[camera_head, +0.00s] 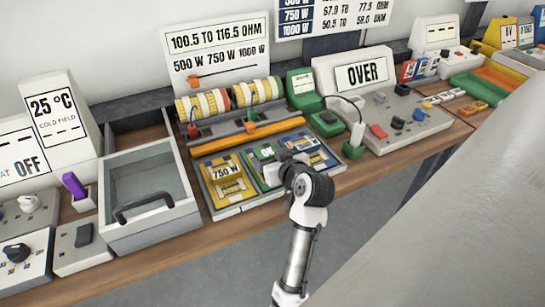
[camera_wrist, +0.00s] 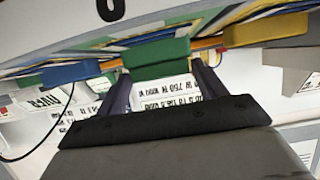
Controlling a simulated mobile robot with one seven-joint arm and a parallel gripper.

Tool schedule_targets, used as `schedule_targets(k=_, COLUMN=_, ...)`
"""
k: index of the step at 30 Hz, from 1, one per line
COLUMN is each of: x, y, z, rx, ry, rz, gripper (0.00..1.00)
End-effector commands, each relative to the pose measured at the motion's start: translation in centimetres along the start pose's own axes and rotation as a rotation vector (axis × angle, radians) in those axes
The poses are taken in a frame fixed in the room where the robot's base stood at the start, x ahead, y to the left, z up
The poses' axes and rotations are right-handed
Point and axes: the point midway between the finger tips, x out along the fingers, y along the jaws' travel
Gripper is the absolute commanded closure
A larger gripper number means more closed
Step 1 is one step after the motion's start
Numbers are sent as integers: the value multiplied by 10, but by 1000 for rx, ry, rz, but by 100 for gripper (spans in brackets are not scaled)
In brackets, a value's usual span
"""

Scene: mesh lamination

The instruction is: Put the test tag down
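A green tag marked "OK" (camera_head: 266,152) is in the middle of the coloured tray (camera_head: 228,212). I take it to be the test tag. My gripper (camera_head: 280,165) is low over the tray, just right of the tag. In the wrist view the tag is a green block (camera_wrist: 155,56) between the tips of my two dark fingers (camera_wrist: 160,72), which look closed against its sides. Whether its underside touches the tray is hidden. A yellow "750 W" tag (camera_head: 226,172) stands in the left part of the tray.
Striped rolls (camera_head: 225,100) and an orange bar (camera_head: 250,134) lie behind the tray. A grey bin with a handle (camera_head: 150,195) stands left. A console reading "OVER" (camera_head: 361,75) stands right, with a cable and plug (camera_head: 355,136) nearby.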

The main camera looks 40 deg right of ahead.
Motion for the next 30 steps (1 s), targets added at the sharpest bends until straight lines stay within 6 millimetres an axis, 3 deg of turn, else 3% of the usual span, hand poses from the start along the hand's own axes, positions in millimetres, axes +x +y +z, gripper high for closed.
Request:
schedule_targets(k=3, x=0, y=0, z=0, rx=0, ry=0, rz=0, gripper=15)
schedule_targets(k=14, x=-3, y=0, z=-6, rx=-1, ry=0, rz=1, gripper=15)
schedule_targets(k=30, x=-104, y=1, z=-3, rx=-1, ry=2, rz=3, gripper=15)
